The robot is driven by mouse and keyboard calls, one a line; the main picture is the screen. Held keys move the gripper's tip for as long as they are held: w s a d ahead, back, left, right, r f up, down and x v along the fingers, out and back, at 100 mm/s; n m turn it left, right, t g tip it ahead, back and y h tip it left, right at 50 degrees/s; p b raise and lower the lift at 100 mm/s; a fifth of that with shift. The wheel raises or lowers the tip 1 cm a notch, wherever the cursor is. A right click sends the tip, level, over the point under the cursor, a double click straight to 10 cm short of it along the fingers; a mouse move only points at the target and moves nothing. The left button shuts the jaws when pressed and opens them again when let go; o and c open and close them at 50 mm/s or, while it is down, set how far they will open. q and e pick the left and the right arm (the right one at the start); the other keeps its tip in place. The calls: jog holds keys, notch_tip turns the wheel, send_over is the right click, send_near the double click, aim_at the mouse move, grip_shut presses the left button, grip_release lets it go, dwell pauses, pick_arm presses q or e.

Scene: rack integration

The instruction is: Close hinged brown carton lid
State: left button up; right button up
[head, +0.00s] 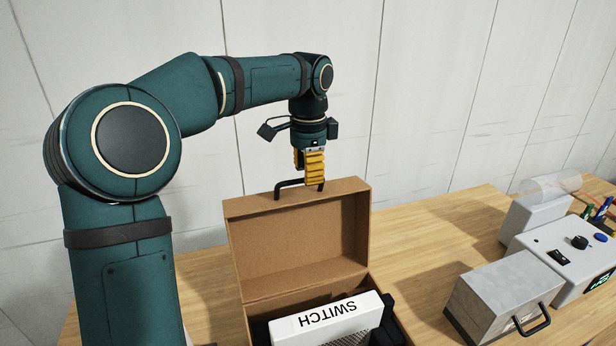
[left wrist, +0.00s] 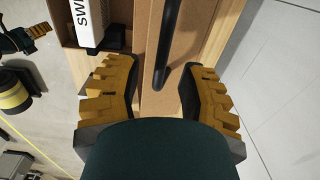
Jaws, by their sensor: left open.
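The brown carton (head: 243,318) stands on the wooden table with its hinged lid (head: 300,240) raised, leaning slightly back. A black handle (head: 284,184) is on the lid's top edge. A white box marked SWITCH (head: 335,318) lies in the carton. My left gripper (head: 312,184) points down at the lid's top edge by the handle. In the left wrist view its yellow fingers (left wrist: 160,100) are spread, with the handle (left wrist: 164,50) in the gap; contact cannot be told. An orange-fingered gripper, apparently my right (left wrist: 38,32), shows small at the upper left of that view; its opening is unclear.
A grey metal box with a black handle (head: 505,293) stands right of the carton. A white control unit (head: 565,250) with knobs is farther right. Bare table (head: 425,240) lies between them and the carton. A panelled wall (head: 425,80) rises behind.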

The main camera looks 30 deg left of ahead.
pick_arm(q)
jog(key=shift+f, duration=0.65)
grip_shut()
